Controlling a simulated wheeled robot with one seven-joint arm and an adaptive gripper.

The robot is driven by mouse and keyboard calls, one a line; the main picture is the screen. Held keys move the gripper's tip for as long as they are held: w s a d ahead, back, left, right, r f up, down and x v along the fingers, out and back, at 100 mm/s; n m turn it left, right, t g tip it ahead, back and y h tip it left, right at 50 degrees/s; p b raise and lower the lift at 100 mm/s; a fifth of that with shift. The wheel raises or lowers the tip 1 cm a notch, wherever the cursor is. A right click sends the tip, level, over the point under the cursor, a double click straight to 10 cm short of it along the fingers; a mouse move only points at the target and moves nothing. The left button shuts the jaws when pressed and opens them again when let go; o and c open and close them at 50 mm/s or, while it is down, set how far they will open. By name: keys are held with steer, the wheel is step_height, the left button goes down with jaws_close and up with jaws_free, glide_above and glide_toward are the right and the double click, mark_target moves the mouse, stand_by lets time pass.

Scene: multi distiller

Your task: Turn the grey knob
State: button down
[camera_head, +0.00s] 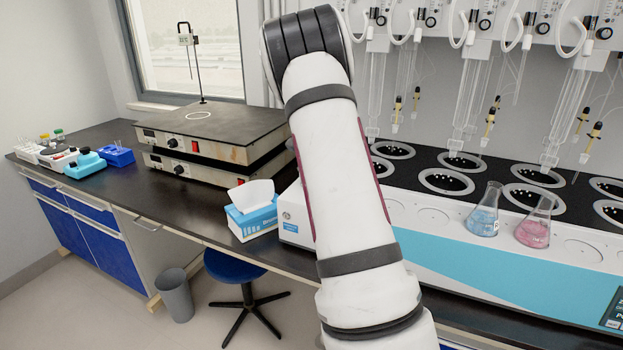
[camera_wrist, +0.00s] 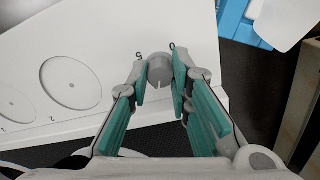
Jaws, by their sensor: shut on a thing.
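The grey knob (camera_wrist: 160,72) shows in the wrist view on the white face of the distiller, near its end. My gripper (camera_wrist: 158,80) has its two teal-lined fingers on either side of the knob, shut on it. Small dark marks are printed on the panel by the fingertips. In the head view my white arm covers this part of the distiller (camera_head: 480,265), so the knob and my gripper are hidden there.
A blue tissue box (camera_head: 254,222) stands beside the distiller's left end. Blue (camera_head: 484,217) and pink (camera_head: 535,229) flasks stand on the distiller. Stacked hot plates (camera_head: 210,148) are further left on the dark bench. A stool (camera_head: 235,268) and bin (camera_head: 174,294) stand below.

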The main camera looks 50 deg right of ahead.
steer(key=shift+m, duration=0.4)
steer(key=c, duration=1.4)
jaws_free()
steer(key=shift+c, duration=0.2)
steer(key=shift+r, duration=0.15)
step_height(320, 180, up, 12)
